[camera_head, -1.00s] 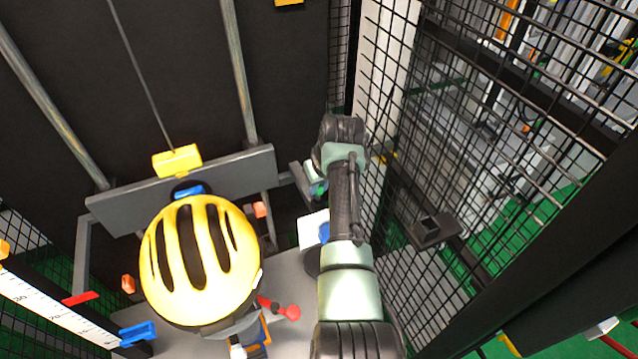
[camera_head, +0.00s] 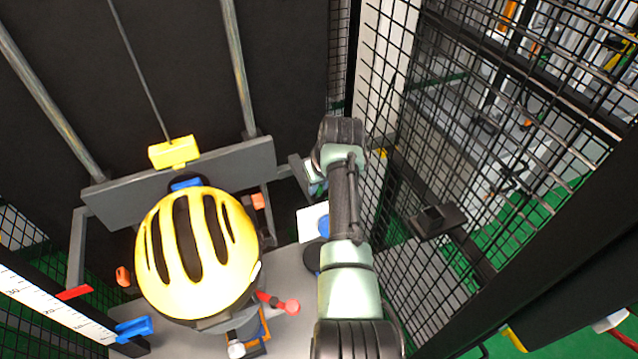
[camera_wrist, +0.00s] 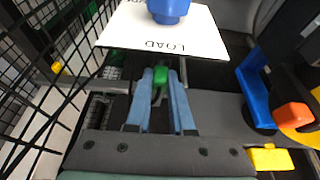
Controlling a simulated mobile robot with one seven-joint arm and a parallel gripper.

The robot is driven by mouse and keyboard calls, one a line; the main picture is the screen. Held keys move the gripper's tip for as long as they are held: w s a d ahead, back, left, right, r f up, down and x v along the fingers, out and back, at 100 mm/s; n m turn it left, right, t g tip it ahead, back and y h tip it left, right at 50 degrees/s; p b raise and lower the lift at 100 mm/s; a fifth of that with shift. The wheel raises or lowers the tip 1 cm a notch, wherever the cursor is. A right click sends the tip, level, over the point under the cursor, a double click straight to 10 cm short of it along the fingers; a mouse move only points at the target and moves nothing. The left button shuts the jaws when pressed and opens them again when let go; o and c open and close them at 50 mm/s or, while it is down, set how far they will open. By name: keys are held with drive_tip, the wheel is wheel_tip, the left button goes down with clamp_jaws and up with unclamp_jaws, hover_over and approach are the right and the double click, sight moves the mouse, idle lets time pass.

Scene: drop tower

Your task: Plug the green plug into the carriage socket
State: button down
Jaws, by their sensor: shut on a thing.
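The green plug (camera_wrist: 160,76) is between the two blue fingertips of my gripper (camera_wrist: 161,80) in the wrist view, and my gripper is shut on it. The carriage is the dark grey beam (camera_head: 120,198) with a yellow block (camera_head: 174,153) on top in the head view. A grey bracket extends from its right end beside my wrist. In the head view my arm mostly covers the fingers and the plug. I cannot make out the carriage socket clearly, nor whether the plug touches it.
A white plate marked LOAD (camera_wrist: 120,32) carries a blue object (camera_wrist: 168,10) just beyond the fingertips. A yellow-helmeted dummy (camera_head: 196,252) stands left of my arm. Black wire mesh (camera_head: 385,110) is close on the right, with a small dark box (camera_head: 436,220) beside it.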

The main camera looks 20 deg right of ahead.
drive_tip(key=shift+f, duration=0.35)
idle(0.6)
drive_tip(key=c, duration=0.7)
unclamp_jaws()
drive_tip(key=v, duration=1.3)
drive_tip(key=shift+b, duration=0.4)
drive_tip(key=shift+f, duration=0.1)
